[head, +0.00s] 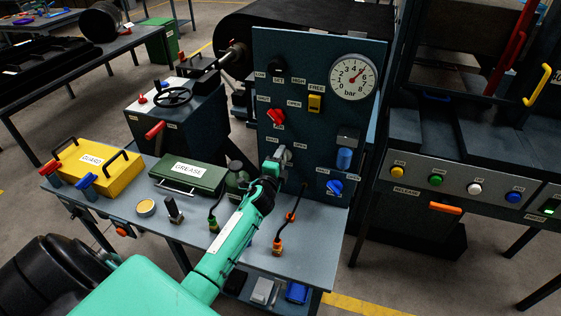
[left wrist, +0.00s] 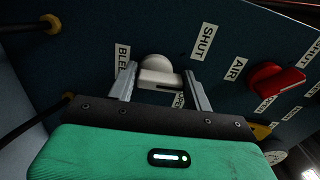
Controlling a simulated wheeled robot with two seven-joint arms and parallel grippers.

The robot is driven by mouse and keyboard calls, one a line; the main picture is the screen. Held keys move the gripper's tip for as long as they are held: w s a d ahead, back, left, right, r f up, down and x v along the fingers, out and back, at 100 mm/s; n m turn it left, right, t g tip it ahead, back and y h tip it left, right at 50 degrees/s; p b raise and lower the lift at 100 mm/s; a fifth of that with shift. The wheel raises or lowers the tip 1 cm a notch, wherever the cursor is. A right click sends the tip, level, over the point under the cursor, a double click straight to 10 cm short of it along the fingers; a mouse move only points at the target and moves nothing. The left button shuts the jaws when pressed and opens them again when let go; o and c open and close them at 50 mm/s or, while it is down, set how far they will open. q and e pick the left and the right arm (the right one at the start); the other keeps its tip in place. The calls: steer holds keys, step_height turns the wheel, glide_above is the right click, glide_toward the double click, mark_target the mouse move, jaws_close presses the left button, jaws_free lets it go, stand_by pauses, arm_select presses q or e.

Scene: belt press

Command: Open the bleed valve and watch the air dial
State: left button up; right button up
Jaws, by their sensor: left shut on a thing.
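The bleed valve (left wrist: 160,78) is a pale knob on the dark blue panel, beside a partly hidden BLEED label (left wrist: 122,57). A SHUT label (left wrist: 203,42) and a mostly covered OPEN label (left wrist: 179,99) stand near it. My left gripper (left wrist: 160,80) is shut on the knob, one grey finger on each side. In the head view the left gripper (head: 279,160) meets the panel and partly hides the knob. The air dial (head: 353,77) is white, marked in bar, at the panel's upper right. Its red needle points up and right, near 5. My right gripper is not in view.
The panel also bears a red AIR handle (head: 276,117), a yellow switch (head: 315,103) and a blue knob (head: 334,187). The bench (head: 325,226) in front holds a green grease box (head: 188,175) and a yellow guard box (head: 97,167). A button console (head: 455,184) stands right.

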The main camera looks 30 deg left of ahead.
arm_select(q)
steer(key=shift+w+d+r+m, duration=0.1)
steer(key=shift+m, duration=1.45)
steer(key=shift+d+r+m, duration=0.1)
steer(key=shift+m, duration=1.5)
steer(key=shift+w+d+r+m, duration=0.1)
steer(key=shift+m, duration=1.45)
steer(key=o, duration=0.9)
steer(key=shift+d, duration=0.1)
steer(key=shift+s+f, duration=0.15)
